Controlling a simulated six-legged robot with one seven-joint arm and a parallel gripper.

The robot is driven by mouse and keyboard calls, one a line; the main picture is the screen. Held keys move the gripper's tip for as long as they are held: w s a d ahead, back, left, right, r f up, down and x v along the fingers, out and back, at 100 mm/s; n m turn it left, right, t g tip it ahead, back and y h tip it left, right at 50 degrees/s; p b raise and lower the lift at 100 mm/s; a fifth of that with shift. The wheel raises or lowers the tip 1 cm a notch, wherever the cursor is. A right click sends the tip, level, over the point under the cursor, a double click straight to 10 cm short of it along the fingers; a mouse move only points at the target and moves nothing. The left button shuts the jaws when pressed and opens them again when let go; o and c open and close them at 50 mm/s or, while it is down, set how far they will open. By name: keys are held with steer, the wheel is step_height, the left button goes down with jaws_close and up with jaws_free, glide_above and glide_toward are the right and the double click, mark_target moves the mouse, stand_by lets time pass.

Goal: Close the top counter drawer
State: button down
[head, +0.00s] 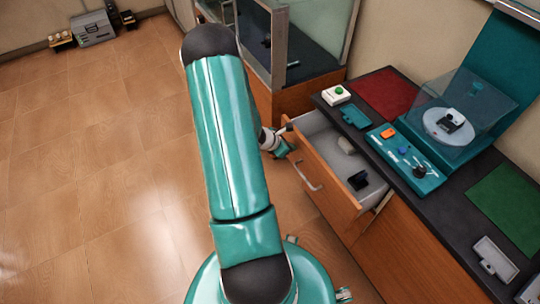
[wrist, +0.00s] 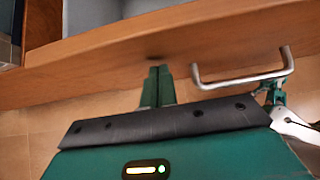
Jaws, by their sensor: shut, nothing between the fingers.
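The top counter drawer (head: 328,190) stands pulled out from the dark-topped counter, its interior open to view. Its wooden front carries a metal bar handle (head: 307,178). In the wrist view the drawer front (wrist: 110,55) spans the top of the picture, with the handle (wrist: 243,77) right of my fingers. My gripper (wrist: 157,75) is shut and empty, its fingertips close to the drawer front; I cannot tell whether they touch. In the head view my gripper (head: 284,148) is at the far end of the drawer front, partly hidden by my arm.
The counter top (head: 455,212) bears a turntable-like device (head: 447,125), a teal control panel (head: 405,160) and mats. A glass case (head: 318,35) stands beyond. Floor at left is clear.

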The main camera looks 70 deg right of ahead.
mark_target(300, 133)
steer(key=s+d, duration=1)
steer(key=d, duration=0.1)
steer(key=shift+s+d, duration=0.25)
steer(key=shift+d, duration=0.15)
steer(key=shift+s+r, duration=0.15)
steer(key=shift+s, duration=0.05)
steer(key=w+a+r, duration=0.2)
steer(key=a, duration=0.1)
steer(key=w+a+r, duration=0.2)
steer(key=w, duration=0.1)
steer(key=w+a+r, duration=0.2)
steer(key=w+a, duration=0.1)
steer(key=shift+w+a+r, duration=0.2)
steer(key=shift+a+r, duration=0.1)
steer(key=shift+r, duration=0.05)
